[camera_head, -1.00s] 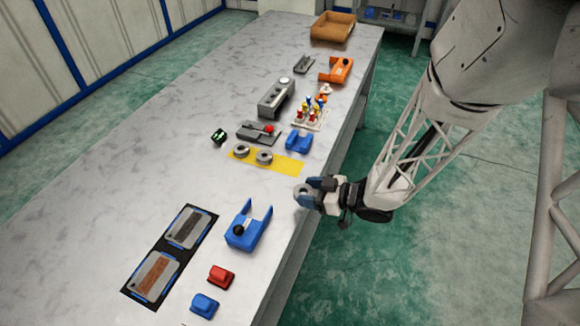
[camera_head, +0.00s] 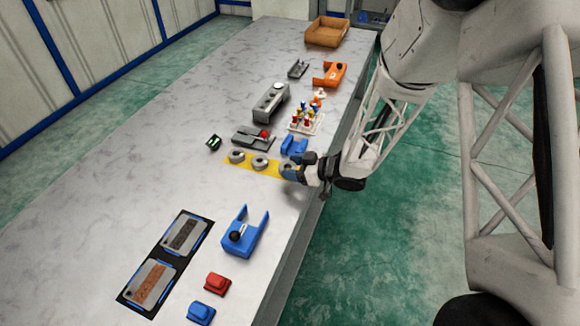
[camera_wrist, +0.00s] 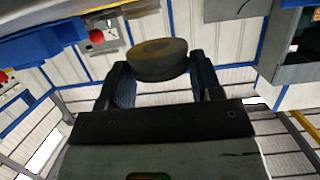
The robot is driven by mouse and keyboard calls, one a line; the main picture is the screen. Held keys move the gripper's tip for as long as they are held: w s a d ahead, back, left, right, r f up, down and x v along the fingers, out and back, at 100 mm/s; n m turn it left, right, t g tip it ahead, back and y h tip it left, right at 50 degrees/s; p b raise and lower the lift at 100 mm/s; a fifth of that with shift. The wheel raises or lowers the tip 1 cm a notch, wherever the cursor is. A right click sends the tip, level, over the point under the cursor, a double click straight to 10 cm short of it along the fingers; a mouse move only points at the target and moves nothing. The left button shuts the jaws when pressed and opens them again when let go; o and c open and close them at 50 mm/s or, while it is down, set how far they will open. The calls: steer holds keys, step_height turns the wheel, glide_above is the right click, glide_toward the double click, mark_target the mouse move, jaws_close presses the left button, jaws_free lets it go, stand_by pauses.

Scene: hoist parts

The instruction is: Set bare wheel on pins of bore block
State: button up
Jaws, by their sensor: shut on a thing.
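My gripper (camera_head: 291,174) is shut on a dark grey wheel (camera_wrist: 158,58), which shows between the two fingertips in the wrist view. In the head view the gripper is over the right end of the yellow strip, near the table's right edge, and largely hides the wheel. Two more grey wheels, the left one (camera_head: 237,157) and the right one (camera_head: 260,163), lie on the yellow strip (camera_head: 273,169). A long grey block (camera_head: 268,106) with round features on top stands farther back; it may be the bore block. Its pins are too small to make out.
A blue bracket (camera_head: 294,147) stands just behind the gripper. A blue forked part (camera_head: 245,232) is in front. The table's left side is clear.

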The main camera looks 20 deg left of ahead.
mark_target(290, 167)
steer(key=shift+w+a+f, duration=0.1)
steer(key=shift+w+a, duration=0.45)
steer(key=shift+w, duration=0.25)
steer(key=shift+w+a, duration=0.1)
steer(key=shift+w+a+f, duration=0.1)
steer(key=shift+w+a, duration=0.3)
steer(key=shift+w, duration=0.15)
steer(key=shift+f, duration=1.55)
steer(key=shift+f, duration=0.15)
steer(key=o, duration=1.1)
steer(key=shift+v, duration=3.85)
